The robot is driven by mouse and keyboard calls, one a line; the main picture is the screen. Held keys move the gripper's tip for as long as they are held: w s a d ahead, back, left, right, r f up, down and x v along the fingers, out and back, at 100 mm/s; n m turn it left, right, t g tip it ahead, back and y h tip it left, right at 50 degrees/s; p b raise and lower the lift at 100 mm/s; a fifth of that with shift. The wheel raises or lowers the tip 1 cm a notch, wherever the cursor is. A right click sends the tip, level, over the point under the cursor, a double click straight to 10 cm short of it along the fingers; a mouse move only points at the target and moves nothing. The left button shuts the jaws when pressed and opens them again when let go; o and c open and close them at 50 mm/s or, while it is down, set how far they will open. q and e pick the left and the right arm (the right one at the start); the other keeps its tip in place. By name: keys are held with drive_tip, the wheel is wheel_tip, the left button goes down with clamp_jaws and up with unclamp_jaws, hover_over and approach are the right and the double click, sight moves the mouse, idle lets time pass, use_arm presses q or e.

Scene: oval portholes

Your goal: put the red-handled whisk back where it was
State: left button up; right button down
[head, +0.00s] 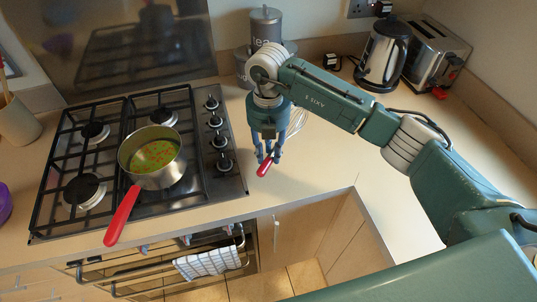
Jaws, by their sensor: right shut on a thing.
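The red-handled whisk (265,166) is in my right gripper (268,154). The gripper is shut on its red handle, over the counter just right of the stove's front right corner. Pale wire loops show behind the gripper, to its right, and are partly hidden by it. I cannot tell whether the whisk touches the counter. My left gripper is not in view.
A saucepan (155,152) of green soup with orange bits sits on the gas stove (108,204), its red handle jutting past the front edge. Grey canisters (265,27), a kettle (383,55) and a toaster (428,62) stand at the back. The counter (325,165) right of the gripper is clear.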

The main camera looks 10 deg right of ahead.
wheel_tip(320, 180, down, 2)
drive_tip(key=shift+f, duration=0.1)
drive_tip(key=shift+f, duration=0.1)
drive_tip(key=shift+f, duration=0.15)
drive_tip(key=c, duration=1.4)
unclamp_jaws()
drive_tip(key=shift+r, duration=0.2)
